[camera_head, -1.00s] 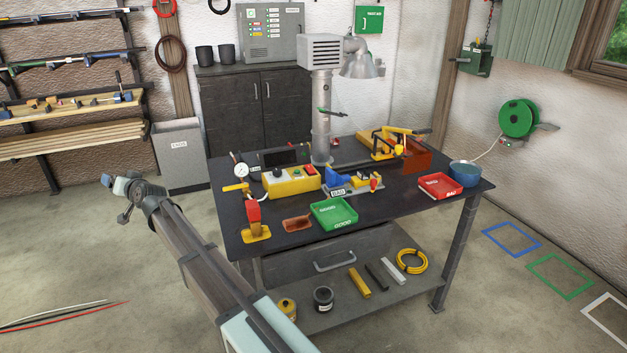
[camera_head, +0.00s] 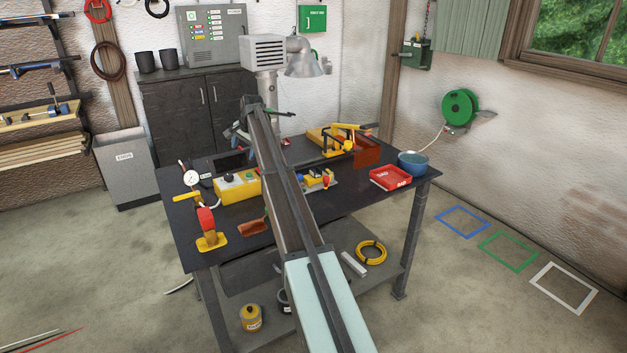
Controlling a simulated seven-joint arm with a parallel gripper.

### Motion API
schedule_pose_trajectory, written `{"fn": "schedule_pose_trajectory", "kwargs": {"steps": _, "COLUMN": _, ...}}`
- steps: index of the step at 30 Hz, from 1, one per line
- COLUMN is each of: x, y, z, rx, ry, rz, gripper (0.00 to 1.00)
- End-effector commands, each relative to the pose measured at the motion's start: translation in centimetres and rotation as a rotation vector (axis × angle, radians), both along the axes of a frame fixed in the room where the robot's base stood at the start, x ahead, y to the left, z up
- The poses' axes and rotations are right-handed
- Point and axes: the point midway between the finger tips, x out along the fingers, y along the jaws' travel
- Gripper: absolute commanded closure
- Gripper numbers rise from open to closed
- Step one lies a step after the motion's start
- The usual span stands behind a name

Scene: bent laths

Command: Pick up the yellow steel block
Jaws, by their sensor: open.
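No yellow block shows clearly now. A yellow bar on the lower shelf (camera_head: 385,276) showed in the earlier picture; its place is now behind my arm. A pale bar (camera_head: 353,264) and a yellow coil (camera_head: 371,252) lie on the shelf just right of my arm. My gripper (camera_head: 236,132) is at the far end of my arm, over the back of the workbench (camera_head: 335,218) near the grey column. It is small, partly hidden by my wrist, open, and well away from the shelf. I see nothing held.
On the bench top are a yellow control box (camera_head: 238,188), a red-and-yellow tool (camera_head: 209,230), a red tray (camera_head: 389,177) and a blue bowl (camera_head: 413,163). A yellow tin (camera_head: 251,318) stands on the shelf.

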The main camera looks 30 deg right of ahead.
Motion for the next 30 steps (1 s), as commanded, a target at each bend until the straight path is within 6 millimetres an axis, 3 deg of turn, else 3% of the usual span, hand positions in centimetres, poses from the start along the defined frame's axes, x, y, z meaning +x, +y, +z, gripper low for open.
{"fn": "schedule_pose_trajectory", "kwargs": {"steps": 1, "x": -0.6, "y": -3.9, "z": 0.1, "rx": 0.003, "ry": 0.056, "rz": -0.064, "gripper": 0.21}}
{"fn": "schedule_pose_trajectory", "kwargs": {"steps": 6, "x": -4.9, "y": -14.4, "z": 0.2, "rx": 0.016, "ry": 0.245, "rz": -0.280, "gripper": 0.21}}
{"fn": "schedule_pose_trajectory", "kwargs": {"steps": 9, "x": -7.3, "y": -18.9, "z": 0.5, "rx": 0.023, "ry": 0.333, "rz": -0.385, "gripper": 0.21}}
{"fn": "schedule_pose_trajectory", "kwargs": {"steps": 12, "x": -9.1, "y": -22.0, "z": 0.7, "rx": 0.027, "ry": 0.394, "rz": -0.463, "gripper": 0.21}}
{"fn": "schedule_pose_trajectory", "kwargs": {"steps": 15, "x": -10.3, "y": -23.7, "z": 0.9, "rx": 0.029, "ry": 0.430, "rz": -0.508, "gripper": 0.21}}
{"fn": "schedule_pose_trajectory", "kwargs": {"steps": 20, "x": -10.9, "y": -24.3, "z": 0.5, "rx": 0.031, "ry": 0.448, "rz": -0.528, "gripper": 0.21}}
{"fn": "schedule_pose_trajectory", "kwargs": {"steps": 30, "x": -10.9, "y": -24.1, "z": -4.3, "rx": 0.030, "ry": 0.447, "rz": -0.525, "gripper": 0.21}}
